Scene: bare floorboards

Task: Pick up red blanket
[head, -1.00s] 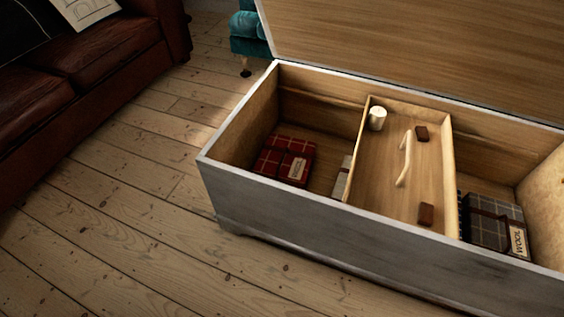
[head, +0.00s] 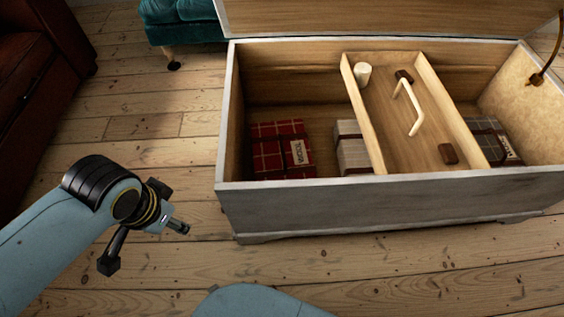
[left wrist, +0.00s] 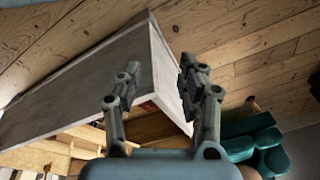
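The red plaid blanket (head: 282,150), folded and with a pale label, lies in the left part of the open chest (head: 390,185). In the left wrist view only a small red patch shows inside the chest, between my fingers. My left gripper (head: 146,240) is outside the chest, to the left of its front left corner and apart from the blanket. Its fingers are spread and empty in the left wrist view (left wrist: 158,78). My right gripper is not in view.
A wooden tray (head: 364,112) with a handle and a white cup (head: 362,72) sits across the chest's middle. A pale blanket (head: 350,150) is partly under it; a grey plaid one (head: 492,142) lies right. A teal seat (head: 180,22) stands behind.

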